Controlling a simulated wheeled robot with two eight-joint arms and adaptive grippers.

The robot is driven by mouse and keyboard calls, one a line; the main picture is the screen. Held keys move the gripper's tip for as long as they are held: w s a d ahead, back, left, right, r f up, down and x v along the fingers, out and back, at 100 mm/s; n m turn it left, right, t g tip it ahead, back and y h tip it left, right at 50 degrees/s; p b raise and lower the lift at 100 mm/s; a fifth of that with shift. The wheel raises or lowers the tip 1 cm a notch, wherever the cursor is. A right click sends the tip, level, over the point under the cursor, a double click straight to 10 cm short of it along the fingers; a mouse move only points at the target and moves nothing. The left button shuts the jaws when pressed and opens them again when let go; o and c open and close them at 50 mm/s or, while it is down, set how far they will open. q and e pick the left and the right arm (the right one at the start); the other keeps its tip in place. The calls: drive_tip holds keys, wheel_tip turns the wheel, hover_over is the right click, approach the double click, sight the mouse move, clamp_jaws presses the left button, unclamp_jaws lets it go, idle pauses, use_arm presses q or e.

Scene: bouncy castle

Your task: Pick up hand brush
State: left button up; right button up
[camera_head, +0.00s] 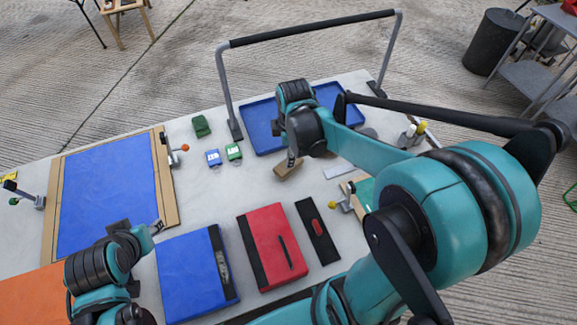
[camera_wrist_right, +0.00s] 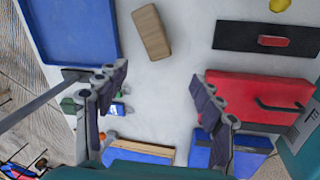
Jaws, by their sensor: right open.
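A brown wooden block (camera_head: 288,170), which may be the back of the hand brush, lies on the pale table near its middle; I see no bristles. In the right wrist view the same block (camera_wrist_right: 151,32) lies beyond the fingertips, above the gap between them. My right gripper (camera_wrist_right: 158,80) is open and empty, with bare table between its fingers. In the head view the right gripper (camera_head: 291,157) hangs close to the block and partly hides it. My left gripper (camera_head: 157,227) is low at the left, apart from the block; its jaws are too small to read.
A blue tray (camera_head: 258,128) lies behind the block, under a grey-legged bar (camera_head: 312,29). A red case (camera_head: 272,247), a blue case (camera_head: 190,276) and a black panel (camera_head: 317,232) lie in front. A blue board (camera_head: 107,196) lies left. Bare table surrounds the block's left side.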

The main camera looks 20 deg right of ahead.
drive_tip(key=w+d+f+n, duration=0.1)
drive_tip(key=f+n, duration=0.1)
drive_tip(key=w+f+n+g, duration=0.1)
drive_tip(key=f+n, duration=0.1)
drive_tip(key=f, duration=0.1)
drive_tip(key=w+d+f+n+g, duration=0.1)
drive_tip(key=w+f+n, duration=0.1)
drive_tip(key=f, duration=0.1)
drive_tip(key=shift+d+n, duration=0.3)
drive_tip(key=shift+n, duration=0.1)
wheel_tip(320, 180, down, 3)
drive_tip(key=shift+r+b, duration=0.2)
drive_tip(key=shift+b, duration=0.3)
drive_tip(key=f+b, duration=0.1)
drive_tip(key=f, duration=0.2)
drive_tip(key=w+f+b, duration=0.1)
drive_tip(key=f, duration=0.1)
drive_tip(key=shift+f+b, duration=0.2)
drive_tip(key=shift+b, duration=0.15)
drive_tip(key=shift+s+r, duration=0.1)
drive_tip(key=shift+c, duration=0.3)
drive_tip(key=c, duration=1.4)
drive_tip(key=shift+r, duration=0.15)
